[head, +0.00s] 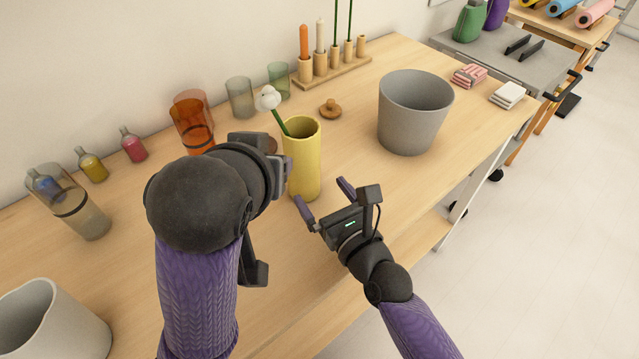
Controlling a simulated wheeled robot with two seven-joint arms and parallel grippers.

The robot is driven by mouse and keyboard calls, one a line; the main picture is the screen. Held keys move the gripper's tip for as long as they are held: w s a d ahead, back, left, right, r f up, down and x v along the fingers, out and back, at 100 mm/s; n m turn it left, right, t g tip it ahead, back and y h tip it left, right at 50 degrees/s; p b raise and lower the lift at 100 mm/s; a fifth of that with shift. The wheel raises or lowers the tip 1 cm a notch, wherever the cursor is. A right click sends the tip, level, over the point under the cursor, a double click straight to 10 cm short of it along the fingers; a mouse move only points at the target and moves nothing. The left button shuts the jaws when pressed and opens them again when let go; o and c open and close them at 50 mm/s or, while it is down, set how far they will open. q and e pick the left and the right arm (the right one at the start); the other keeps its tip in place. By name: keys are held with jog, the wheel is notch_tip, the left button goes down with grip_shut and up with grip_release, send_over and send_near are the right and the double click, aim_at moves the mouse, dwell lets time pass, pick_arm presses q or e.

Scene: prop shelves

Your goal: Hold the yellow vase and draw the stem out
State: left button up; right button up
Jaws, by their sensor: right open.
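The yellow vase (306,168) stands upright on the wooden table. A green stem (279,122) with a white flower head (268,98) leans out of its mouth to the left. My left gripper (279,172) is at the vase's left side, mostly hidden behind its own dark wrist. I cannot see whether its fingers touch or grip the vase. My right gripper (324,195) is open and empty, just right of and in front of the vase's base, with its purple fingers spread apart.
A grey bucket (408,125) stands right of the vase. Orange (192,128) and greenish glass cups (240,98) stand behind. A wooden candle holder (335,72) is at the back. A small wooden knob (330,107) lies on the table. A pale bucket (50,325) is front left.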

aim_at(311, 177)
jog(key=x, duration=0.7)
jog(key=shift+w+a, duration=0.15)
jog(key=shift+w, duration=0.1)
jog(key=c, duration=1.2)
jog(key=o, duration=1.2)
jog(key=c, duration=0.8)
